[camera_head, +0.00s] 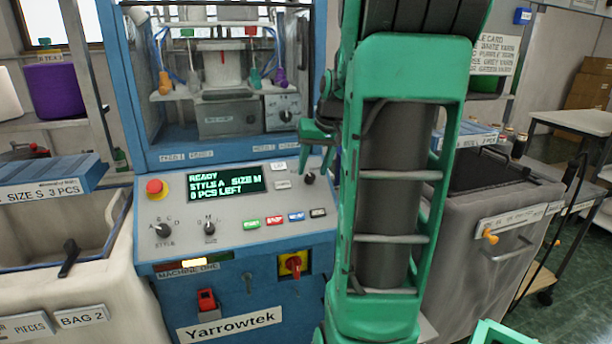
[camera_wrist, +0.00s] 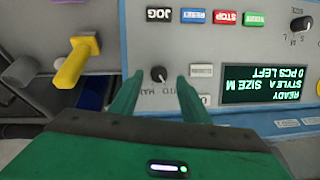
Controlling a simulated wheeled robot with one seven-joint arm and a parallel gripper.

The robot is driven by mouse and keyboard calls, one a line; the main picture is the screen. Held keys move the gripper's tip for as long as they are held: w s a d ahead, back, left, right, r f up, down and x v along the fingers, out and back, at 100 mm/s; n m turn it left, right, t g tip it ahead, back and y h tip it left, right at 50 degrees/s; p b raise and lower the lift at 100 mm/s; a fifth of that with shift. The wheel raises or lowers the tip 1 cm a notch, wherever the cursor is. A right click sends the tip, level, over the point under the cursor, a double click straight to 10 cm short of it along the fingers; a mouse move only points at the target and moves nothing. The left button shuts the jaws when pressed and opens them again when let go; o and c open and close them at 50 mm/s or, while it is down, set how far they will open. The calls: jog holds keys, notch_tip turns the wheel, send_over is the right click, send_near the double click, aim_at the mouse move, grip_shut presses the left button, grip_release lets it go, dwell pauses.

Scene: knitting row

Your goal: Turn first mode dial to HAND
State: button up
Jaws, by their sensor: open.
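The machine's panel (camera_head: 225,217) shows a small black mode dial (camera_head: 309,179) at its right end, just left of my arm. In the wrist view, which is upside down, the dial (camera_wrist: 158,73) has partly hidden lettering beside it. Its pale pointer mark is too small to read for certain. My gripper (camera_head: 316,150) is open over the panel. In the wrist view the two green fingers (camera_wrist: 160,78) stand apart on either side of the dial, with a visible gap to it. I cannot tell whether the tips are level with the knob.
A lit display (camera_head: 226,184), a red emergency button (camera_head: 156,188), style dial (camera_head: 162,230), size dial (camera_head: 209,228) and coloured push buttons (camera_head: 274,220) share the panel. A yellow handle (camera_wrist: 77,62) is near in the wrist view. Bins stand on both sides.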

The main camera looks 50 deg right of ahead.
aim_at(310, 178)
jog(key=shift+x, duration=1.35)
